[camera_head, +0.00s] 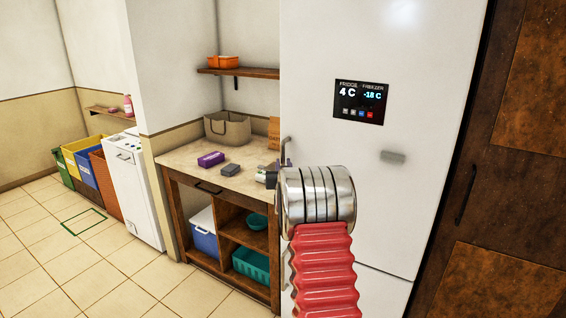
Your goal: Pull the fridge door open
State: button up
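The white fridge (420,215) fills the right middle of the view, with a dark display (362,102) on its door reading 4 C and -18 C. The door looks closed. A grey upright handle (285,149) shows at the door's left edge. My gripper (270,176) is at the lower end of this handle, mostly hidden behind my silver wrist and red ribbed arm. Its fingers are too small and covered to tell whether they are open, shut or touching the handle.
Left of the fridge is a wooden counter (190,166) with a fabric basket (227,130), a purple box (210,159) and a dark grey block (231,170). A brown cabinet (500,190) stands close on the right. The tiled floor (60,255) is clear at left.

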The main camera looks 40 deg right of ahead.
aim_at(283, 162)
jog(key=shift+x, duration=1.55)
jog(key=shift+c, duration=0.6)
grip_shut()
jog(key=shift+a, duration=0.1)
